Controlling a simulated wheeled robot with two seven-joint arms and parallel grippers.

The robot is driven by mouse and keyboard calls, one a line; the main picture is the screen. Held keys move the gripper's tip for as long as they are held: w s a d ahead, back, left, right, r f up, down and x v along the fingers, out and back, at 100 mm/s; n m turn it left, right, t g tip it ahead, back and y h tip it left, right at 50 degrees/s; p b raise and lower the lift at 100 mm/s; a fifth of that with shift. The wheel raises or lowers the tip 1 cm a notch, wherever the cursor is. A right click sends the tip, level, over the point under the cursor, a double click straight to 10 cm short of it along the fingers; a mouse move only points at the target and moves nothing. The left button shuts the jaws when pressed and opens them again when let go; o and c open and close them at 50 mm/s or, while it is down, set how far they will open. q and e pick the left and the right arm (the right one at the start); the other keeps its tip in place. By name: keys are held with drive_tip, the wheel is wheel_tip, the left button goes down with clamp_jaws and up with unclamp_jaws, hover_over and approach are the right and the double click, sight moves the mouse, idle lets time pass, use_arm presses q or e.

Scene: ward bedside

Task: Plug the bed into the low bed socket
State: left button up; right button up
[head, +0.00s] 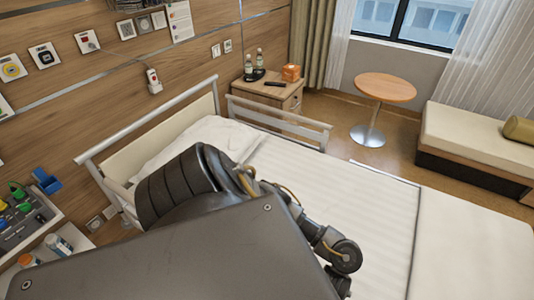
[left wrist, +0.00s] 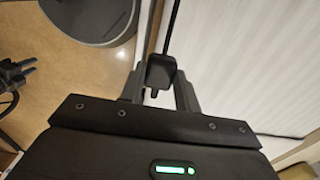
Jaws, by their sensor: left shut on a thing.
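In the left wrist view my left gripper (left wrist: 160,82) is shut on a black plug (left wrist: 161,71). A black cable (left wrist: 174,25) runs up from the plug along the side of the bed. The plug is held in the air over the wooden floor, and its tip points down in the picture. In the head view two low wall sockets (head: 95,223) show on the wood panel left of the bed (head: 350,190), beyond my arm. I cannot tell which is the bed socket. The left gripper and plug are hidden in the head view.
My dark arm blocks the lower middle of the head view. A cart with bottles (head: 60,245) stands at the left near the low sockets. A bedside cabinet (head: 275,97) and a round table (head: 386,86) stand beyond the bed. Floor around the round table is clear.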

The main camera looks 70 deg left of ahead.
use_arm(q)
drive_tip(key=w+d+r+b, duration=0.5)
drive_tip(key=w+d+r, duration=0.7)
drive_tip(key=w+d, duration=0.15)
wheel_tip(320, 180, up, 13)
drive_tip(key=w+b, duration=0.1)
drive_tip(key=b, duration=0.2)
drive_tip(key=shift+w+a+r, duration=0.15)
drive_tip(key=shift+a+r, duration=0.05)
drive_tip(key=shift+a, duration=0.15)
